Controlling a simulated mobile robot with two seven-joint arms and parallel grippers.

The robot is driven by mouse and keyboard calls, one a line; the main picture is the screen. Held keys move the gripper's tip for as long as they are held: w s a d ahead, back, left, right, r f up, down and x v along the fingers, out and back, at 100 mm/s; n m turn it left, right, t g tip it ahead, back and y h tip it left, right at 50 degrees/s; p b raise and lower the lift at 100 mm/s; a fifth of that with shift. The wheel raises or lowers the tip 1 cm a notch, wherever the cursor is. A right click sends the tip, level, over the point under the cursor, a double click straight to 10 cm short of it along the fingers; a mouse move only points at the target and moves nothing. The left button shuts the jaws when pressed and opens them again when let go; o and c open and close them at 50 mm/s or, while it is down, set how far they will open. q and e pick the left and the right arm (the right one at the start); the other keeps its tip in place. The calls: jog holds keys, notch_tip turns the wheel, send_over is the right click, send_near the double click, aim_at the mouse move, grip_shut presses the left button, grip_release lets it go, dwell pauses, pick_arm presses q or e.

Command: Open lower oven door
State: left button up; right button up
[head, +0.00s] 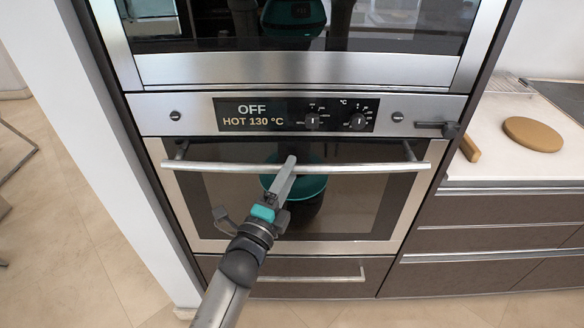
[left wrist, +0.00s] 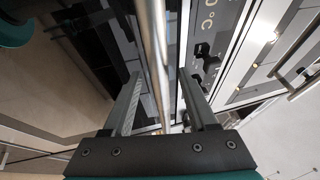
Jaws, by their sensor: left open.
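The lower oven door (head: 210,244) is shut, flush under its control panel (head: 200,115), which reads "OFF" and "HOT 130 °C". Its long metal handle (head: 350,168) runs across the top of the door. My left gripper (head: 286,165) reaches up to the middle of the handle. In the left wrist view, the handle bar (left wrist: 153,50) passes between the fingers of my open left gripper (left wrist: 162,100), with gaps on both sides. My right gripper is not in view.
The upper oven (head: 290,69) is above the panel. A drawer (head: 330,285) with its own bar handle lies below the door. At right is a white counter (head: 500,170) with a round wooden board (head: 533,134). A white wall edge stands close at left.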

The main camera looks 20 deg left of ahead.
pick_arm(q)
jog(key=shift+x, duration=1.1)
grip_shut()
dwell(0.8)
